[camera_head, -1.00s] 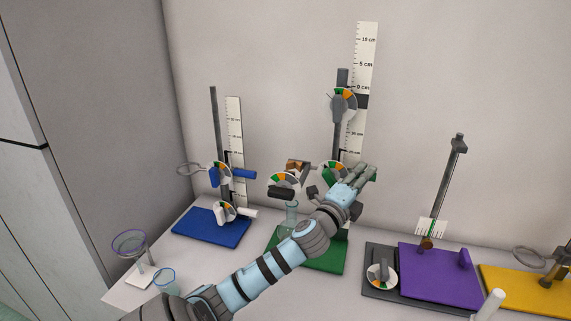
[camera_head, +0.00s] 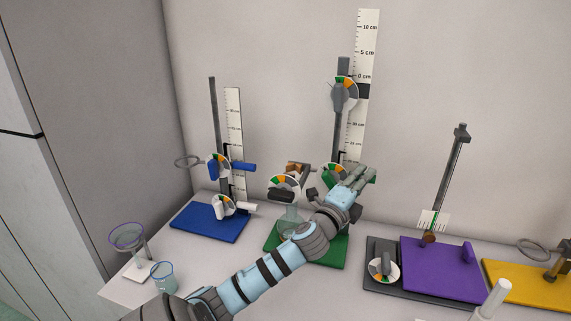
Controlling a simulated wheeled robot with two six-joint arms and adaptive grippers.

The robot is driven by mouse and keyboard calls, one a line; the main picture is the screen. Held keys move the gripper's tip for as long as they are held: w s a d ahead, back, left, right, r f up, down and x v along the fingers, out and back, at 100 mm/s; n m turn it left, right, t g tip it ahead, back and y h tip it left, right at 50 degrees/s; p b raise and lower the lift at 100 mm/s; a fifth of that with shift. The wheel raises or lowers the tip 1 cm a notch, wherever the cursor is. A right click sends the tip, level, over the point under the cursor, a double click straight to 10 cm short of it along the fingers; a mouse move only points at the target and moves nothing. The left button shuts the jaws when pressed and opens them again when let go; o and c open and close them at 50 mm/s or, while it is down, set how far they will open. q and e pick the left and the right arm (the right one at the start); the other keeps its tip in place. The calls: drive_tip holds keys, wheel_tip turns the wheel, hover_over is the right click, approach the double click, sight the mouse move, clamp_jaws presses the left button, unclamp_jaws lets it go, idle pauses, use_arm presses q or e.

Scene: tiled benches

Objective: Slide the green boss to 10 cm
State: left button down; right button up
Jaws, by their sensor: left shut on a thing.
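The green boss (camera_head: 334,174) is on the upright rod of the stand with the green base (camera_head: 322,252). Its dial and part of its green body show to the left of my left gripper (camera_head: 360,182). My left gripper is shut on the boss, and its fingers hide much of it. A tall white ruler (camera_head: 368,42) with cm marks stands behind the rod, with 0 cm well above the boss. A grey boss with a dial (camera_head: 345,95) sits higher on the same rod, just below the 0 mark.
A clamp with a dial (camera_head: 285,188) and a glass vessel (camera_head: 290,221) are left of the rod. A blue-based stand (camera_head: 210,222) is further left. Purple (camera_head: 438,268) and yellow (camera_head: 528,287) bases are at right. A funnel (camera_head: 127,237) and beaker (camera_head: 163,277) are front left.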

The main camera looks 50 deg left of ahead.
use_arm(q)
drive_tip(key=shift+f, duration=0.2)
drive_tip(key=shift+f+b, duration=1.25)
drive_tip(key=shift+f, duration=0.2)
drive_tip(key=shift+f+b, duration=1.25)
drive_tip(key=shift+f, duration=0.3)
drive_tip(key=f+b, duration=0.2)
drive_tip(key=shift+d+f+b, duration=0.2)
drive_tip(key=shift+f+b, duration=0.1)
drive_tip(key=shift+f, duration=0.05)
